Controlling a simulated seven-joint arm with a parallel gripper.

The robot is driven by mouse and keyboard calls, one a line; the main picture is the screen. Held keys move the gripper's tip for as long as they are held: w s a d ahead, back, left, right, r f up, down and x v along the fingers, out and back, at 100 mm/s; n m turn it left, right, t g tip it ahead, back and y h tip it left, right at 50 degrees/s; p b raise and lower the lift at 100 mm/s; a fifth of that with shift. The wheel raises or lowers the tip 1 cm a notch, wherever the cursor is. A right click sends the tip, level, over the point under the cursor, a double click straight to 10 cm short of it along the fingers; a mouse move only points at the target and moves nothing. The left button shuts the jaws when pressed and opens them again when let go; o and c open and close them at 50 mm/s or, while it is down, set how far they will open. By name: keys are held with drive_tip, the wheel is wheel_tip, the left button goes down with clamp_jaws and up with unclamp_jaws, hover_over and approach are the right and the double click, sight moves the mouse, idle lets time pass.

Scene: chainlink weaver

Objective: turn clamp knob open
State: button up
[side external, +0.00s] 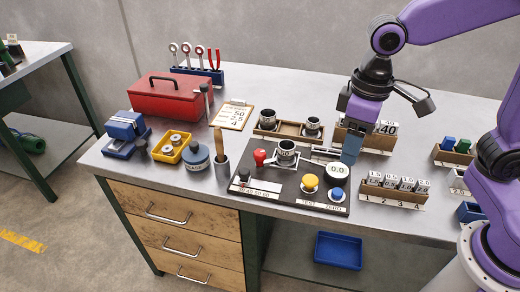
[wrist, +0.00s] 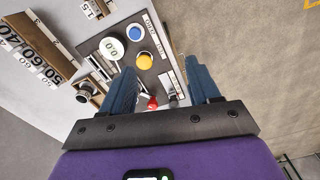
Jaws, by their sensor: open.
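The dark panel (side external: 300,192) on the bench carries a red knob (side external: 261,156) and a small black knob (side external: 244,174); I cannot tell which is the clamp knob. A dark ring-shaped part (side external: 287,148) sits in a light holder beside the red knob. My gripper (side external: 350,155) points down over the panel's right back edge, right of both knobs. In the wrist view my gripper (wrist: 160,68) is open and empty, its blue fingers wide apart. The red knob (wrist: 152,102) shows between the fingers, farther away. The fingers partly hide the panel.
A yellow button (side external: 309,183), a blue button (side external: 337,194) and a round gauge (side external: 337,171) stand on the panel. A wooden-handled tool in a grey cup (side external: 221,170) stands close on the left. Labelled weights (side external: 395,186) stand on the right. A red toolbox (side external: 172,97) is behind.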

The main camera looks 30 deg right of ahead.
drive_tip(key=w+a+r+m, duration=0.1)
drive_tip(key=w+a+m, duration=0.2)
drive_tip(key=w, duration=0.4)
drive_tip(key=w+a+m, duration=0.3)
drive_tip(key=w, duration=0.4)
drive_tip(key=m, duration=0.5)
approach(260, 152)
wheel_tip(260, 152, down, 9)
drive_tip(key=shift+a+f, duration=0.1)
drive_tip(key=shift+a, duration=0.05)
drive_tip(key=c, duration=1)
